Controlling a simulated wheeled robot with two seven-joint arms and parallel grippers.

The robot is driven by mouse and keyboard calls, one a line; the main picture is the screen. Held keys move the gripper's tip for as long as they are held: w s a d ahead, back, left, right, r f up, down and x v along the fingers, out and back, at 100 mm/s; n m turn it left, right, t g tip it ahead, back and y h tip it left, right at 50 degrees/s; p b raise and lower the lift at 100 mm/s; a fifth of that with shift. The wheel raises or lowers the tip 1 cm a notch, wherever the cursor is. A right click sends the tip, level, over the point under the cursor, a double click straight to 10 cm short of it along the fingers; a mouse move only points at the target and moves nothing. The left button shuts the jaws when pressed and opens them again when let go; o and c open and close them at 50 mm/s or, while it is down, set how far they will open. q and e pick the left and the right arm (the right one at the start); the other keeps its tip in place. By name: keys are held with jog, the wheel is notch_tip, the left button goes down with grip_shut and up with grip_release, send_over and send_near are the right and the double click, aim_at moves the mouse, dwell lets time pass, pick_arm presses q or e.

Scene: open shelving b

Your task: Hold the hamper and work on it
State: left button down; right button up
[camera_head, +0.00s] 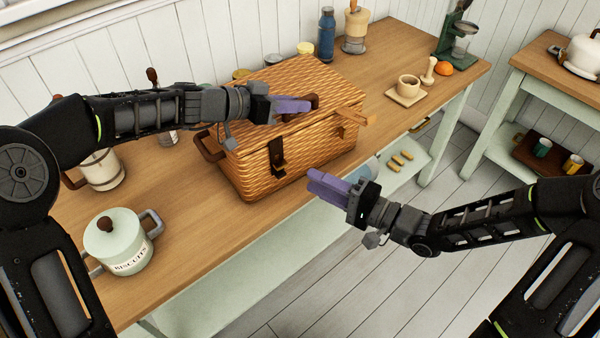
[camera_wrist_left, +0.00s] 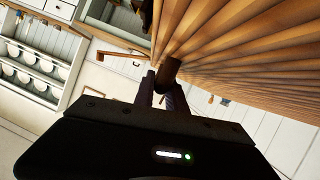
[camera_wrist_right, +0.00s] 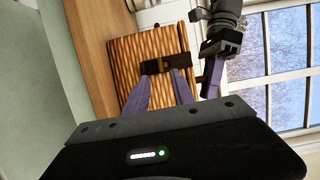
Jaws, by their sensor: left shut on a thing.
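The wicker hamper (camera_head: 300,165) stands on the wooden worktop with its lid down. A dark strap with a buckle (camera_head: 277,155) hangs on its front, and a tan flap (camera_head: 352,115) sticks out at the front right. My left gripper (camera_head: 308,104) is over the lid, shut on a dark brown handle; the left wrist view shows this brown piece (camera_wrist_left: 168,70) at the fingertips. My right gripper (camera_head: 318,182) is open and empty in front of the hamper, apart from it. The right wrist view shows the dark strap (camera_wrist_right: 160,65) beyond its spread fingers.
A biscuit tin (camera_head: 118,245) stands at the front left of the worktop (camera_head: 190,225). A blue bottle (camera_head: 326,35) and jars stand behind the hamper. A mortar (camera_head: 408,86) on a board and an orange (camera_head: 444,68) are to the right. The floor in front is clear.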

jog(key=v, duration=0.4)
jog(key=shift+s+d, duration=0.15)
pick_arm(q)
jog(key=c, duration=1.3)
grip_release()
jog(key=shift+a, duration=0.1)
jog(key=v, duration=1.1)
jog(key=shift+s+a+r, duration=0.2)
jog(key=shift+a, duration=0.1)
